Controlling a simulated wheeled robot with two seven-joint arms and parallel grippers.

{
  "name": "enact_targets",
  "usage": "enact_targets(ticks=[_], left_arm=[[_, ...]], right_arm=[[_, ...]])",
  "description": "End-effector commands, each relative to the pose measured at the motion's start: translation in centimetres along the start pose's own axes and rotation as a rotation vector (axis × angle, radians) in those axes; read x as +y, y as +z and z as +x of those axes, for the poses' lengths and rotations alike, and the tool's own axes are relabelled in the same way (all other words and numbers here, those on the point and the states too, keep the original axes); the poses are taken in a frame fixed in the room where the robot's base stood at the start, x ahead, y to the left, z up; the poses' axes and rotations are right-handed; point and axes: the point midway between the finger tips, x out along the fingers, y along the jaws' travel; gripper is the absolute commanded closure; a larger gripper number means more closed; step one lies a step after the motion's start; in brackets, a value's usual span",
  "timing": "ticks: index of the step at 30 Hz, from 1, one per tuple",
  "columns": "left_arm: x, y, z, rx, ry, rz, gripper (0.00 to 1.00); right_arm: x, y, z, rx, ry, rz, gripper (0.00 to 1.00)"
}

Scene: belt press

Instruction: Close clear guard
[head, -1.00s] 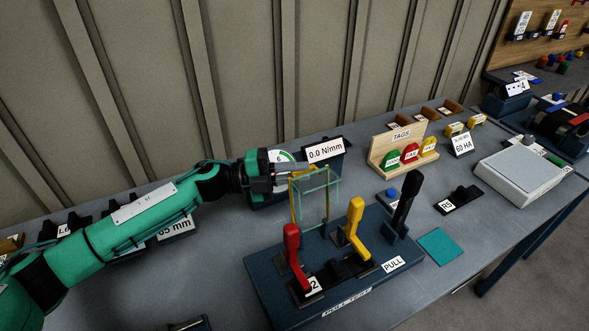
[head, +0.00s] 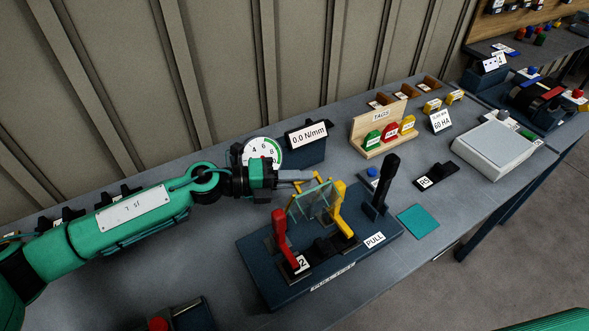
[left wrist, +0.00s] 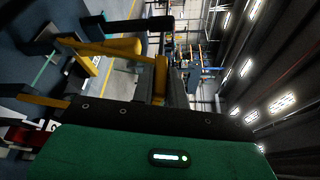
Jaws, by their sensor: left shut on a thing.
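The clear guard (head: 312,206) is a see-through pane with green edges and a yellow frame, on the dark blue pull test base (head: 275,262). It leans forward, tilted partway down between the red lever (head: 283,238) and the yellow lever (head: 343,215). My left gripper (head: 310,179) is shut on the guard's yellow top part, behind and above the base. In the left wrist view, a yellow piece (left wrist: 160,72) sits at the fingers; the fingertips are partly hidden. My right gripper is not in view.
A black lever (head: 384,185) stands at the base's right end. A round gauge (head: 262,152) and a 0.0 N/mm display (head: 308,135) stand behind my gripper. A teal square (head: 418,222) lies right of the base. A tag rack (head: 368,145) stands farther back.

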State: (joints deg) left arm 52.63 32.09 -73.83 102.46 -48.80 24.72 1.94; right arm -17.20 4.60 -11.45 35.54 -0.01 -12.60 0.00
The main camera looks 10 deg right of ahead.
Motion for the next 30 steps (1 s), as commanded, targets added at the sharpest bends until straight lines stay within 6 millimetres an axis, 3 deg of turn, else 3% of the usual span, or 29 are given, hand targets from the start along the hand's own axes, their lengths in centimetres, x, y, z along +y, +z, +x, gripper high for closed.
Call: enact_targets(ticks=[13,14,16,25,30], left_arm=[[-0.1,-0.5,0.2,0.008,-0.003,-0.006,1.00],[-0.1,-0.5,0.2,0.007,-0.003,-0.006,0.79],[0.0,-0.4,0.2,0.007,-0.003,-0.006,0.65],[0.0,-0.3,0.0,0.004,-0.002,-0.004,0.64],[0.3,-0.3,-1.3,0.002,0.000,-0.004,0.64]], right_arm=[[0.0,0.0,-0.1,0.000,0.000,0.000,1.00],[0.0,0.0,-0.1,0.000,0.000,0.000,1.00],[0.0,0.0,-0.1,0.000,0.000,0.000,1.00],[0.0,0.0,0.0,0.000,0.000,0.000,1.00],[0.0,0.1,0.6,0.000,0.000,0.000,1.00]])
